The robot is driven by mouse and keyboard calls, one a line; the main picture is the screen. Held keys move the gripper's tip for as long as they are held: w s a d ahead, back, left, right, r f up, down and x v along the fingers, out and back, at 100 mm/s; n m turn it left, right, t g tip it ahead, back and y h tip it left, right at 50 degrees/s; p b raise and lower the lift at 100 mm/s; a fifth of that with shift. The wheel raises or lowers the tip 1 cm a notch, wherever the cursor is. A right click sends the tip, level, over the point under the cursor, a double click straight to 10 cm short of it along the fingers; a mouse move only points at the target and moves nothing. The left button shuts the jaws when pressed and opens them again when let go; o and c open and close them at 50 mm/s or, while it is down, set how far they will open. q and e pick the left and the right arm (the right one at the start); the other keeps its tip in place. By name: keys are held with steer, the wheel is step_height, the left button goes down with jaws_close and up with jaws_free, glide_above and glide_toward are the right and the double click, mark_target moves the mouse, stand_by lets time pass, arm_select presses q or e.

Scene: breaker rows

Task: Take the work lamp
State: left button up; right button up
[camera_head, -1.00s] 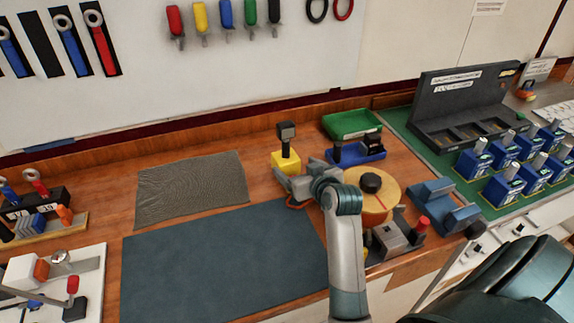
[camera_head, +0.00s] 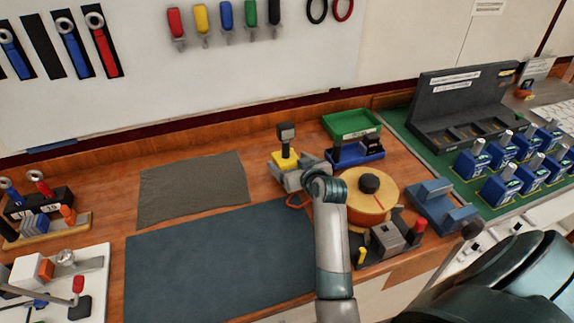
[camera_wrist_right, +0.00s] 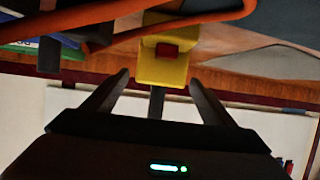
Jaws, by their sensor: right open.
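The work lamp (camera_head: 286,134) has a yellow block base, a dark stem and a dark square head. It stands upright at the back of the wooden bench. My right gripper (camera_head: 286,172) is just in front of the lamp and hides the lower part of its base. In the right wrist view, the picture is upside down and the yellow base (camera_wrist_right: 163,68) shows beyond the open fingers (camera_wrist_right: 158,84). The dark stem lies between the two fingers, with a gap on both sides. The lamp's head is hidden there. My left gripper is not in view.
A blue tray (camera_head: 345,154) and a green bin (camera_head: 350,122) stand right of the lamp. A round orange-yellow drum (camera_head: 355,208) sits close right of my right arm. A grey mat (camera_head: 190,190) and a dark mat (camera_head: 220,255) lie clear on the left.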

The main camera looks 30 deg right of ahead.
mark_target(288, 134)
steer(key=shift+x, duration=1.25)
steer(key=c, duration=1.5)
steer(key=shift+r, duration=0.15)
steer(key=shift+c, duration=0.2)
step_height(288, 134, up, 10)
steer(key=shift+f+b, duration=0.1)
steer(key=shift+b, duration=0.7)
